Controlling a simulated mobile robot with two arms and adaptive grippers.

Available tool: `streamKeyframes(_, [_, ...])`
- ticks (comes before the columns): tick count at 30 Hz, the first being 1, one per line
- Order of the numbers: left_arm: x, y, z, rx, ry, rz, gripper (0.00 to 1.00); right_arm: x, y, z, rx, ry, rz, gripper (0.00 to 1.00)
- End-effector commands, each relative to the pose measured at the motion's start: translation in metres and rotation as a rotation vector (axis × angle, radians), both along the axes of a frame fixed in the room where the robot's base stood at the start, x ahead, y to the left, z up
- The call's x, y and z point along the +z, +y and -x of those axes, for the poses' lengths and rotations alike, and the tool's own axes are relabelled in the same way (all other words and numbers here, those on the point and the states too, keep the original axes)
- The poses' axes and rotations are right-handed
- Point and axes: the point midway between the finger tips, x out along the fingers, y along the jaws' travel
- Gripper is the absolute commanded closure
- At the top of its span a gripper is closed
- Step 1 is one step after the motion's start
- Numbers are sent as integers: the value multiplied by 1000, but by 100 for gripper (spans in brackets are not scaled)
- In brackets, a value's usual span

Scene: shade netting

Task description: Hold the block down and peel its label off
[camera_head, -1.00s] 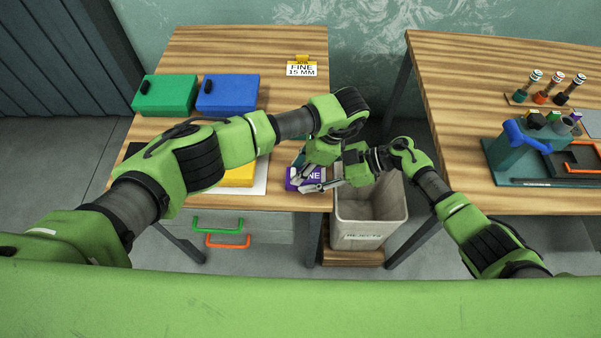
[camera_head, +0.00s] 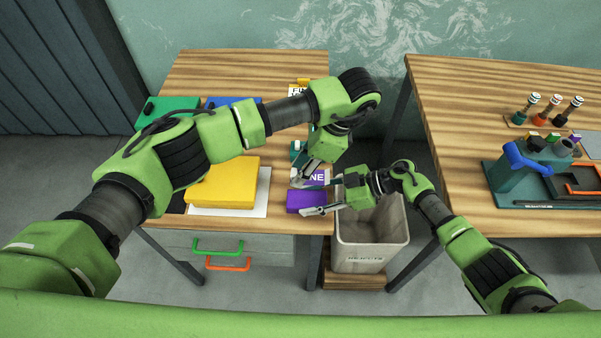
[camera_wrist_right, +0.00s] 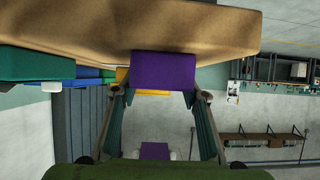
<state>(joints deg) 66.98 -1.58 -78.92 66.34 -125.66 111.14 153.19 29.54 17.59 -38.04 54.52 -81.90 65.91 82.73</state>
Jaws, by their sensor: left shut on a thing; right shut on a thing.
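The purple block (camera_head: 304,200) lies at the right front edge of the left table, its top bare purple. It also shows in the right wrist view (camera_wrist_right: 165,70). My right gripper (camera_head: 318,210) is shut on the block from the right. The label (camera_head: 317,177), white and purple with "NE" readable, stands up above the block's back edge. My left gripper (camera_head: 300,180) is shut on the label from above. Part of the label is hidden by my left gripper, and I cannot tell whether its lower edge touches the block.
A yellow block (camera_head: 222,183) lies on a white sheet (camera_head: 262,208). Green (camera_head: 170,108) and blue blocks lie at the back. The right table (camera_head: 450,120) holds tube holders and a teal fixture (camera_head: 512,178).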

Motion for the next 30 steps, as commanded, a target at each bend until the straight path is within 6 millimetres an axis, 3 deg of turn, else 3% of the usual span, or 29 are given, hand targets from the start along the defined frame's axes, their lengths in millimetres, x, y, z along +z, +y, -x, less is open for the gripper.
streamKeyframes(4, [0, 0, 0, 0, 0, 0, 77, 0, 0, 0, 0, 0, 0, 93])
streamKeyframes(5, [0, 0, 0, 0, 0, 0, 77, 0, 0, 0, 0, 0, 0, 57])
streamKeyframes(7, [0, 0, 0, 0, 1, 0, 77, 0, 0, 0, 0, 0, 0, 40])
streamKeyframes(20, [-1, 0, 0, 0, 1, 0, 77, 3, -6, -1, -2, -1, 1, 40])
streamKeyframes(30, [-1, 0, 0, 0, 1, 0, 77, 33, -64, -1, -2, -1, 4, 40])
